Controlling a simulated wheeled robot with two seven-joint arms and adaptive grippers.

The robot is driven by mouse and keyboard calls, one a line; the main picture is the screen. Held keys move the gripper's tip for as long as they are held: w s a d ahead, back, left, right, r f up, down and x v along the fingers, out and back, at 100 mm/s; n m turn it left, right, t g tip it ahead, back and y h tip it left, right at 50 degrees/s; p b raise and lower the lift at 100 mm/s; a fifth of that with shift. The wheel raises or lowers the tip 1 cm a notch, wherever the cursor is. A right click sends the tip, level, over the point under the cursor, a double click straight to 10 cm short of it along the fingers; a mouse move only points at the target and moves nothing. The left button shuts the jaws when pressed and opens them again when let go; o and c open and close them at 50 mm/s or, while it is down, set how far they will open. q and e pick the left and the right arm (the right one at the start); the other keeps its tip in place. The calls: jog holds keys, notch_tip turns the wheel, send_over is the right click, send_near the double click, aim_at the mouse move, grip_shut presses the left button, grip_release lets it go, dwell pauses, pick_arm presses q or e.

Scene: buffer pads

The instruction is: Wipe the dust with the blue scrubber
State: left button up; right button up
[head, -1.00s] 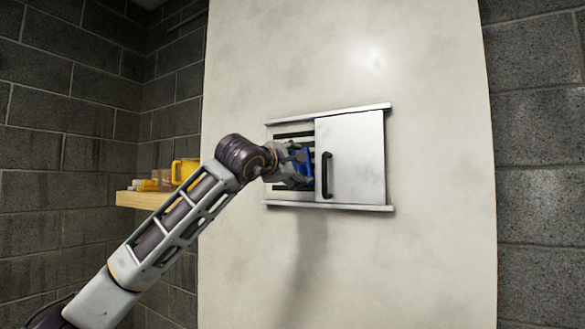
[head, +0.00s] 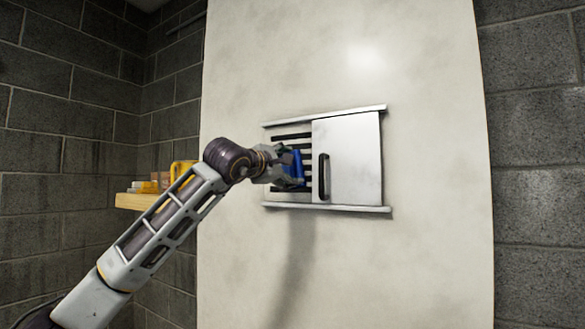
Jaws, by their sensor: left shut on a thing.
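My left gripper (head: 283,167) is shut on the blue scrubber (head: 298,168), in front of the slotted vent (head: 290,137) in the pale wall panel. The scrubber is partly hidden by the gripper. It looks to be at or very near the slats, but I cannot tell whether it touches them. A grey sliding door (head: 350,150) with a black handle (head: 323,177) covers the right part of the vent. I cannot make out separate dust on the slats; faint grey smudges show on the panel. My right gripper is not in view.
The door runs between an upper rail (head: 325,115) and a lower rail (head: 330,208). A wooden shelf (head: 135,201) with a yellow container (head: 182,172) and small items stands at the left, behind my left arm. Dark block walls flank the panel (head: 420,260).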

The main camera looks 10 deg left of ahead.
pick_arm(q)
jog(key=shift+w+a, duration=0.1)
jog(key=shift+a, duration=0.1)
jog(key=shift+w+a, duration=0.3)
jog(key=shift+a, duration=0.6)
jog(key=shift+w+a, duration=0.3)
jog(key=shift+a, duration=0.6)
jog(key=shift+a+p, duration=0.15)
jog(key=shift+p, duration=0.15)
jog(key=shift+w+a+p, duration=0.25)
jog(key=shift+w+a, duration=0.1)
jog(key=shift+a, duration=0.5)
jog(key=shift+w+a+p, duration=0.25)
jog(key=shift+w+a, duration=0.1)
jog(key=shift+a, duration=0.45)
jog(key=shift+s, duration=0.1)
